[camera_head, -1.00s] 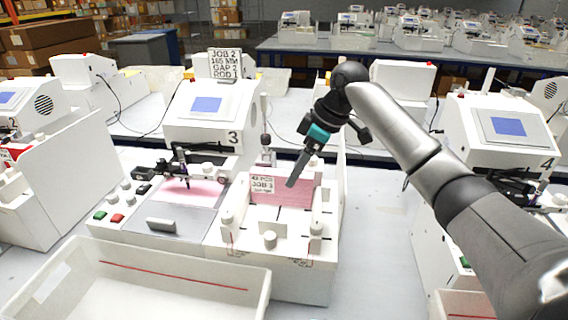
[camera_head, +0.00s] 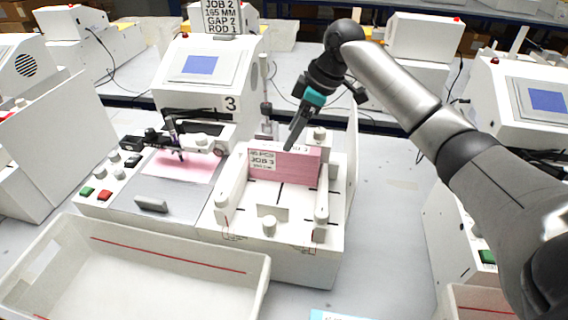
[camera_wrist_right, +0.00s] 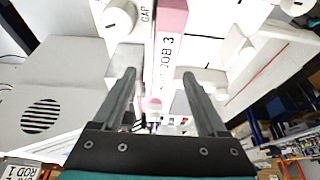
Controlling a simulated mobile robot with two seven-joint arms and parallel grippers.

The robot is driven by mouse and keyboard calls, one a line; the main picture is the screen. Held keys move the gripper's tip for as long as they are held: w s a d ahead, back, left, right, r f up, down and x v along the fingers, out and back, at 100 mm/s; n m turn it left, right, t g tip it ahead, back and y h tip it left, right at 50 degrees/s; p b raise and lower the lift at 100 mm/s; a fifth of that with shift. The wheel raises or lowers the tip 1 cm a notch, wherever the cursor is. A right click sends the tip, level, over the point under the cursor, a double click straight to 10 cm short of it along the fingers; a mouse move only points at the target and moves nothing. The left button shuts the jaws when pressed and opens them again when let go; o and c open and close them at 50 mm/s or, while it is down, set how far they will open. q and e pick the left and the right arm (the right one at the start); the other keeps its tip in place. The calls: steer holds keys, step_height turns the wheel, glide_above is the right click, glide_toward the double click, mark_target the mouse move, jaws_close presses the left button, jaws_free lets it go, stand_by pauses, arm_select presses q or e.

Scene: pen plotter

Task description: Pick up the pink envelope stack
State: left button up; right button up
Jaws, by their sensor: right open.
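The pink envelope stack (camera_head: 298,168) stands upright in the white feeder (camera_head: 275,258) of plotter 3, with a white label reading JOB 3 on its left part. My right gripper (camera_head: 289,147) is above the top edge of the stack in the head view. In the right wrist view the open gripper (camera_wrist_right: 155,85) has its two fingers apart, with the pink stack (camera_wrist_right: 171,18) and its label ahead between them. Nothing is held between the fingers. My left gripper is not in view.
A white bin (camera_head: 140,262) with a red line stands at the front left. The plotter (camera_head: 200,75) with its screen is behind, and a pink sheet (camera_head: 185,166) lies under its pen carriage. Round posts (camera_head: 269,226) rise around the feeder. A JOB 2 sign (camera_head: 219,17) stands at the back.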

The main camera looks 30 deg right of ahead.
mark_target(284, 163)
steer(key=shift+s+x, duration=0.2)
steer(key=shift+x, duration=1.35)
steer(key=shift+s+x, duration=0.2)
steer(key=shift+x, duration=1.3)
steer(key=shift+f, duration=0.1)
steer(key=shift+c, duration=0.2)
jaws_close()
